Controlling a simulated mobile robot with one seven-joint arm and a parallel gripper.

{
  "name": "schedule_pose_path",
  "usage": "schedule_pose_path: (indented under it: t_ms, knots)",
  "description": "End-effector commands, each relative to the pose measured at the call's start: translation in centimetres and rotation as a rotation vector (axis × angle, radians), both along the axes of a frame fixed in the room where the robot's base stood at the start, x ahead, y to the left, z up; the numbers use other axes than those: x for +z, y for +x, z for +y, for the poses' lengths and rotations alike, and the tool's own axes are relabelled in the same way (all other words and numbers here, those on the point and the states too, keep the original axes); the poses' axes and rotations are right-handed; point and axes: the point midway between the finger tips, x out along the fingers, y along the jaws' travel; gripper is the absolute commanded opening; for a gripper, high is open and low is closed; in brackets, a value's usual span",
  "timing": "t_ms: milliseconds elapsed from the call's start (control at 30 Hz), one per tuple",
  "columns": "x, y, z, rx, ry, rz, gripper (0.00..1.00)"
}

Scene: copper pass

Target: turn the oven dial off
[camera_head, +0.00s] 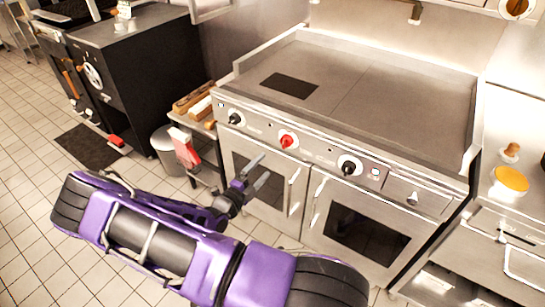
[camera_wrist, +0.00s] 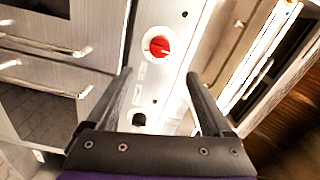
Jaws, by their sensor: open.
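The range front has a panel (camera_head: 318,157) with a black dial (camera_head: 235,118) at left, a red dial (camera_head: 287,141) in the middle and a black dial (camera_head: 349,166) at right. I cannot tell which one is the oven dial. My gripper (camera_head: 258,174) is open and empty in front of the left oven door, below the panel and apart from it. In the wrist view, the red dial (camera_wrist: 157,45) shows beyond the open fingers (camera_wrist: 160,82), and a black dial (camera_wrist: 138,119) shows between them, nearer the palm.
The flat griddle top (camera_head: 375,85) lies above the panel, with oven doors (camera_head: 365,235) and vertical handles below. A side stand with a red cloth (camera_head: 186,150) and a bin (camera_head: 165,145) are at left. Tiled floor (camera_head: 50,235) is clear at lower left.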

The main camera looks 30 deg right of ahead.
Motion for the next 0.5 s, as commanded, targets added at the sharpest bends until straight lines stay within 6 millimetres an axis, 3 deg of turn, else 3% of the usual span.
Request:
schedule_pose_path:
  t_ms: [200,500]
  knots:
    - [0.0,-1.4,3.3,0.001,0.000,0.000,0.85]
    - [0.0,-1.8,4.3,-0.001,-0.001,0.001,0.85]
